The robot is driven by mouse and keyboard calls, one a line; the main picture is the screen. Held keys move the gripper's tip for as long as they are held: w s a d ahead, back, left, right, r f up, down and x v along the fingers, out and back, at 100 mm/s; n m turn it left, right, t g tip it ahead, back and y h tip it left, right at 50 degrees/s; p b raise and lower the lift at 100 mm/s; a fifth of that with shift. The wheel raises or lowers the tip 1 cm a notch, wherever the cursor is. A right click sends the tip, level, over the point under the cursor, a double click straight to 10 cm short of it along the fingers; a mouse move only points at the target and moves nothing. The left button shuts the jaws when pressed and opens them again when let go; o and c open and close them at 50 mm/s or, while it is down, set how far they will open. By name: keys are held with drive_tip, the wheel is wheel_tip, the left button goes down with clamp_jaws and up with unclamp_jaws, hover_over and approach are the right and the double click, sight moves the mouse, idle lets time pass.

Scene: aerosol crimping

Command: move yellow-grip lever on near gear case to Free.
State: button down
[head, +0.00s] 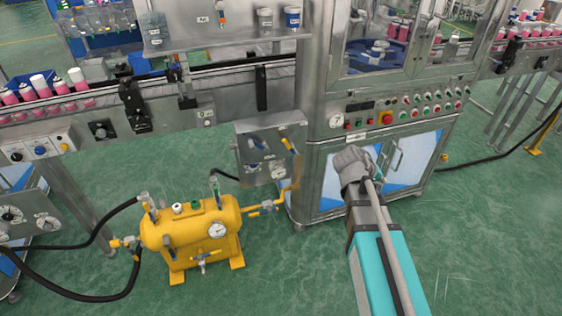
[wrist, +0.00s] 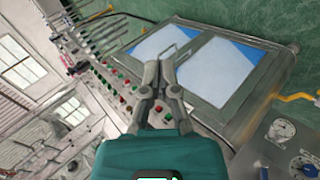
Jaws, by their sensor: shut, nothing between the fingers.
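A grey metal case (head: 262,160) with a dial on its front stands left of the machine cabinet in the head view. A lever with a yellow-orange grip (head: 287,143) is on its upper right, beside a blue-grip lever (head: 259,142). The lever's position marks are too small to read. My gripper (wrist: 161,62) is shut and empty in the wrist view, over the cabinet front. In the head view my wrist mostly hides it, right of the case and apart from it. A grey panel with dials (wrist: 285,130) shows at the wrist view's lower right; no yellow grip is distinguishable there.
The cabinet has blue-and-white doors (head: 398,165) and a row of buttons (head: 420,106). A yellow tank (head: 190,232) with a gauge and black hoses stands at the lower left. A conveyor with pink cans (head: 60,88) runs behind.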

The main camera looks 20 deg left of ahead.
drive_tip(key=w+a+f+n+t+h+b, duration=0.1)
drive_tip(key=w+a+f+n+t+b, duration=0.3)
drive_tip(key=a+b, duration=0.45)
drive_tip(key=a+f+n+t+y+b, duration=0.2)
drive_tip(key=a+f+n+t+b, duration=0.1)
drive_tip(key=a+b, duration=0.4)
drive_tip(key=a+f+n+t+y+b, duration=0.2)
drive_tip(key=a+f+n+t+b, duration=0.2)
drive_tip(key=a+b, duration=0.4)
drive_tip(key=a+f+n+t+y+b, duration=0.2)
drive_tip(key=a+b, duration=0.6)
drive_tip(key=a, duration=0.8)
drive_tip(key=s+f+n+t, duration=0.1)
drive_tip(key=n+t, duration=0.1)
drive_tip(key=t, duration=0.1)
drive_tip(key=shift+a+f+n, duration=0.15)
drive_tip(key=shift+a+n, duration=0.2)
drive_tip(key=shift+n, duration=0.05)
drive_tip(key=shift+w, duration=0.25)
drive_tip(key=p, duration=0.3)
approach(289, 146)
drive_tip(key=w+a, duration=0.4)
drive_tip(key=w, duration=0.1)
drive_tip(key=shift+w+d+r+p, duration=0.45)
drive_tip(key=shift+d+r+p, duration=0.05)
drive_tip(key=shift+d+r, duration=0.2)
drive_tip(key=shift+w+d+r+p, duration=0.45)
drive_tip(key=shift+d+r+p, duration=0.05)
drive_tip(key=shift+d+r, duration=0.15)
